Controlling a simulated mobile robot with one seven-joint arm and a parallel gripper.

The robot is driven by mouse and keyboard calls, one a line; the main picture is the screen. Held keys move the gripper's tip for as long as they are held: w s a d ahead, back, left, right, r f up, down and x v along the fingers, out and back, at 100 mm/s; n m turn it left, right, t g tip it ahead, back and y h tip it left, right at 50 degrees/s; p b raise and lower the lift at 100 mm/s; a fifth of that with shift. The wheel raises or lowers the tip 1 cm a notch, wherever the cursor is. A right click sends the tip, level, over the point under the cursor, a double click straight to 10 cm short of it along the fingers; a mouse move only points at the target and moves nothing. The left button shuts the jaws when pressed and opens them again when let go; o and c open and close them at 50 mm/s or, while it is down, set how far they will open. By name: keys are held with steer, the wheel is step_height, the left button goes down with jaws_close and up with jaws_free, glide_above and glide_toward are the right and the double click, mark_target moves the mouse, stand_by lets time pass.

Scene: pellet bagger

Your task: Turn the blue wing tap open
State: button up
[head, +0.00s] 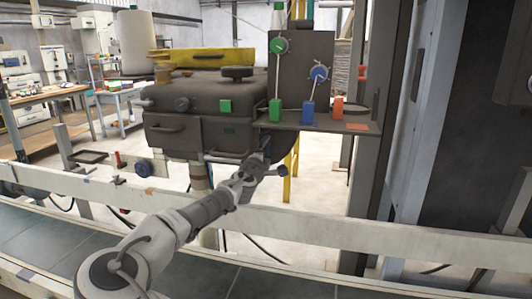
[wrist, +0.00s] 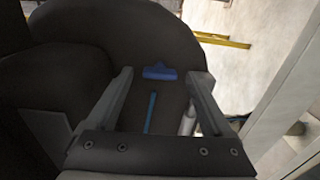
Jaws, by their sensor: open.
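A blue wing tap (wrist: 160,72) shows in the wrist view as a short blue bar against a dark rounded machine surface (wrist: 95,42). A thin blue strip (wrist: 151,112) lies below it in the picture. My gripper (wrist: 160,77) is open, its two fingers on either side of the tap in the picture; I see no contact, and the remaining distance is hard to tell. In the head view my gripper (head: 266,160) is under the dark machine (head: 200,135). I cannot make out the wing tap there.
A shelf (head: 330,124) on the machine's right carries green, blue and orange blocks, below a green dial (head: 279,46) and a blue dial (head: 319,73). A grey post (head: 375,120) stands to the right.

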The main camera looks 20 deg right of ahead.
steer(key=shift+s+a, duration=0.1)
steer(key=p+v, duration=0.2)
steer(key=v, duration=1.5)
